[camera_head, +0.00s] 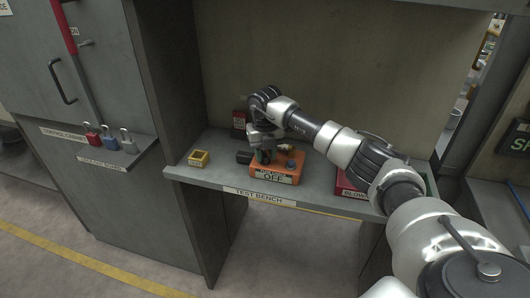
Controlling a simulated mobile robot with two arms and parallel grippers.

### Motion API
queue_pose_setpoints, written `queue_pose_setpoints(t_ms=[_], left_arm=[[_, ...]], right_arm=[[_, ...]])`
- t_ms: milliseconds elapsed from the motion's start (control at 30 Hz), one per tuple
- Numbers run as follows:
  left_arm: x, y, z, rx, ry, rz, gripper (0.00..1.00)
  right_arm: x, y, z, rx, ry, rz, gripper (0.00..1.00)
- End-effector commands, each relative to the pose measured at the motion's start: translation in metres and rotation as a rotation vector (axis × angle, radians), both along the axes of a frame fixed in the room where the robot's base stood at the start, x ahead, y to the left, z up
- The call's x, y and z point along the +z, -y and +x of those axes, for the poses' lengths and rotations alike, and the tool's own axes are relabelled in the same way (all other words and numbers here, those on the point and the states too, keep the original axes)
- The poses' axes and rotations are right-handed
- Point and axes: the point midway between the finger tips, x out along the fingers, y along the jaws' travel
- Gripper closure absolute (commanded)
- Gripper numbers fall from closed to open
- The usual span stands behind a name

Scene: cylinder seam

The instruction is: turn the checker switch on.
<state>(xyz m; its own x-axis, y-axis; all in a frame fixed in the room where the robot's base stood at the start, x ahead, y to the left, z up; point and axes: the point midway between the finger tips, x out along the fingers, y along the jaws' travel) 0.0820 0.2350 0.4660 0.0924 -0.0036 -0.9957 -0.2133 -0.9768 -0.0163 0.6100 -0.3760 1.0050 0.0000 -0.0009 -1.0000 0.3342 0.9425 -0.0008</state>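An orange checker box (288,162) sits on the test bench. The switch itself is not clear, likely hidden by the gripper. My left gripper is not in view.
On the test bench (215,178) are a small yellow box (199,158) at left, a dark block (244,157) beside the checker, and a red bin (346,184) partly behind my arm. Padlocks (109,136) sit on a shelf at left. Side walls and a back panel enclose the bench.

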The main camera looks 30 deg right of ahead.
Motion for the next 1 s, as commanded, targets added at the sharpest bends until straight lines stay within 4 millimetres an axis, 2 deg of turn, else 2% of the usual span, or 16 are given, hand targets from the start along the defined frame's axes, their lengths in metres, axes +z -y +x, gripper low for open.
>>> queue_pose_setpoints(t_ms=[33,200,633,1000], left_arm=[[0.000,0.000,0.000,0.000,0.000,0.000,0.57],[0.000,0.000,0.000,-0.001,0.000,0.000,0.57],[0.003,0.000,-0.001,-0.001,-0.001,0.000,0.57],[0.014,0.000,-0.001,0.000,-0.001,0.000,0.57]], right_arm=[[0.000,0.000,0.000,0.000,0.000,0.000,0.78],[0.000,0.000,0.000,0.000,0.000,0.000,1.00],[0.001,-0.001,0.000,-0.072,0.000,0.000,1.00],[0.002,-0.002,0.001,-0.364,0.000,0.000,1.00]])
